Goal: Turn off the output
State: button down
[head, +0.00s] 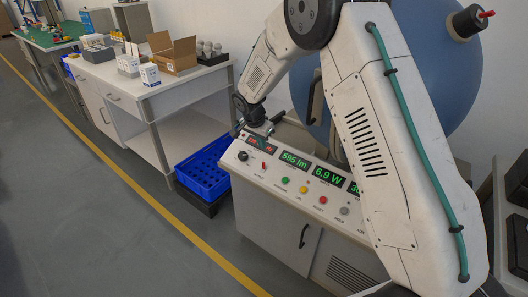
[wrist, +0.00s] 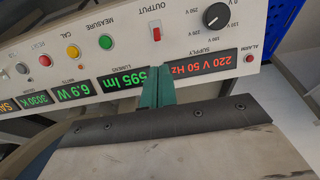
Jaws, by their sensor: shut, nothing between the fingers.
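The output switch (wrist: 156,34) is a small red rocker in a white surround, beside the OUTPUT label on the white control panel (wrist: 120,62). It also shows small in the head view (head: 263,166). The panel displays are lit: supply 220 V 50 Hz (wrist: 212,65), 595 lm (wrist: 124,81) and 6.9 W (wrist: 75,91). My gripper (wrist: 157,88) is shut and empty, its green fingertips together, pointing at the panel between the supply and lumens displays. The tips are apart from the switch in the picture; I cannot tell whether they touch the panel. In the head view my gripper (head: 238,129) is over the panel's left end.
Yellow, green and red buttons (wrist: 73,52) sit along the panel. A large blue sphere (head: 436,60) stands behind.

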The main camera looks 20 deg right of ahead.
aim_at(264, 165)
jog(key=x, duration=0.9)
jog(key=shift+f, duration=0.15)
jog(key=shift+a, duration=0.15)
